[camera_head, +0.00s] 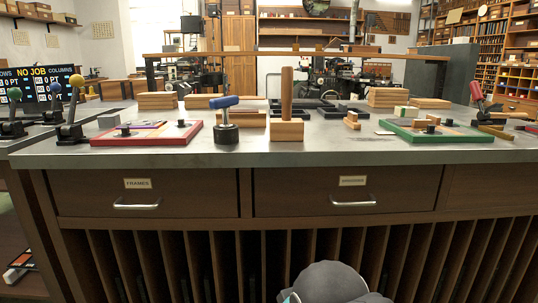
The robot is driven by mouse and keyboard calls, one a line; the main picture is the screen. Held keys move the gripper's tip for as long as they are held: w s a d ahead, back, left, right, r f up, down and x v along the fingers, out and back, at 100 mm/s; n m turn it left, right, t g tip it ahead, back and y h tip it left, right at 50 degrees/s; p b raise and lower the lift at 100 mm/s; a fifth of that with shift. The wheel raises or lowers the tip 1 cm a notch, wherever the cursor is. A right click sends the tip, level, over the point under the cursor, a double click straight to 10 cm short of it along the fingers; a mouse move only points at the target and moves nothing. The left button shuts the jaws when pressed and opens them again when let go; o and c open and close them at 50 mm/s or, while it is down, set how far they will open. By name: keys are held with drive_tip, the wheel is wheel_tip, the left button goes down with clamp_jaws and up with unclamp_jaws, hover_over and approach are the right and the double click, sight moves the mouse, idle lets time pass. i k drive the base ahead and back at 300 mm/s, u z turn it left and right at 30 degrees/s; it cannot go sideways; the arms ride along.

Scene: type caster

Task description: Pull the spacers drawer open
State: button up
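The drawer on the right (285,199) has a small label (353,181), hard to read, that seems to say spacers. It is shut, with its front flush in the bench. Its silver bar handle (353,201) is below the label, with nothing touching it. My gripper is not in view. Only a grey rounded part of my own arm shows at the bottom middle, below the drawer.
The frames drawer (90,199) to the left is also shut. Upright slots (270,262) fill the bench below. The metal bench top (340,155) bears wooden blocks, a red-edged tray (148,140), a green-edged tray (430,138) and levers. No loose object shows before the drawer fronts.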

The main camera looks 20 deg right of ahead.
sight(279, 192)
drive_tip(key=z, duration=1.7)
drive_tip(key=k, duration=0.85)
drive_tip(key=u, duration=1.05)
